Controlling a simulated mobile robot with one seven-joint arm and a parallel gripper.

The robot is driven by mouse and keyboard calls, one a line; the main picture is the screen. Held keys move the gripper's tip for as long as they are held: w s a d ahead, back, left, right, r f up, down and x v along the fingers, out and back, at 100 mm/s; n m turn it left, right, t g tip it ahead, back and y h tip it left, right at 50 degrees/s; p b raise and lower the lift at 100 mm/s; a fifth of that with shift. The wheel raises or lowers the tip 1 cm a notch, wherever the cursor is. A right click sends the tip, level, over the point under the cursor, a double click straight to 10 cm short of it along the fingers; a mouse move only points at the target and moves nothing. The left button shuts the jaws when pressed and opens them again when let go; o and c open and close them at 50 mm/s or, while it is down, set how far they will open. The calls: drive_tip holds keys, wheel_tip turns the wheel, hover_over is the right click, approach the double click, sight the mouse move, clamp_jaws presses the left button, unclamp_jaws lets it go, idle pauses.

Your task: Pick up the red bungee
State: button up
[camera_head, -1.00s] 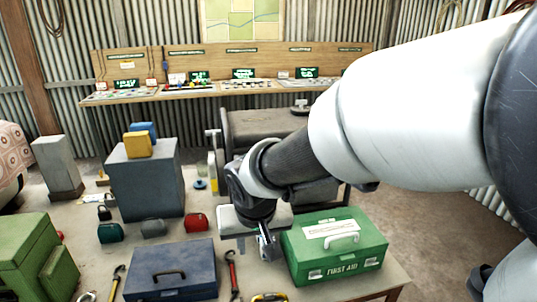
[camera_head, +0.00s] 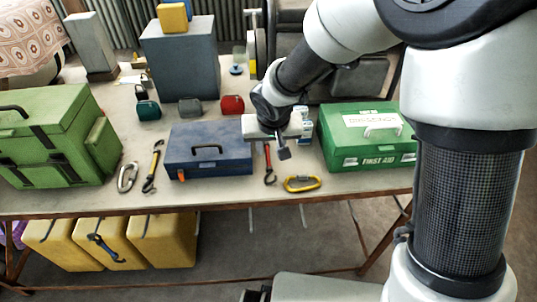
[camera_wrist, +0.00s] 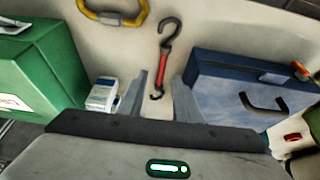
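The red bungee (camera_head: 268,164) lies on the table between the blue toolbox and the green first aid box, with a dark hook at each end. In the wrist view the red bungee (camera_wrist: 166,64) runs away from me, a dark hook at its far end and a smaller hook at its near end. My gripper (camera_wrist: 160,97) is open, its two fingers apart and empty. The near hook appears in the gap between the fingertips. In the head view my gripper (camera_head: 284,150) hangs over the table just behind and right of the bungee. Contact cannot be told.
The blue toolbox (camera_head: 207,162) stands close left of the bungee; the green first aid box (camera_head: 362,150) stands right. A yellow carabiner (camera_head: 302,184) lies near the front edge. A small white-blue box (camera_wrist: 103,96) stands beside my gripper. A yellow-black bungee (camera_head: 154,166) lies farther left.

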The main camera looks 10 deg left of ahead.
sight(268, 155)
drive_tip(key=x, duration=0.4)
drive_tip(key=shift+a+f+b, duration=0.15)
drive_tip(key=shift+f+b, duration=0.05)
drive_tip(key=shift+b, duration=0.2)
drive_tip(key=shift+c, duration=0.4)
clamp_jaws()
drive_tip(key=shift+r, duration=0.15)
wheel_tip(268, 155, up, 10)
drive_tip(key=p, duration=0.2)
drive_tip(key=shift+p, duration=0.4)
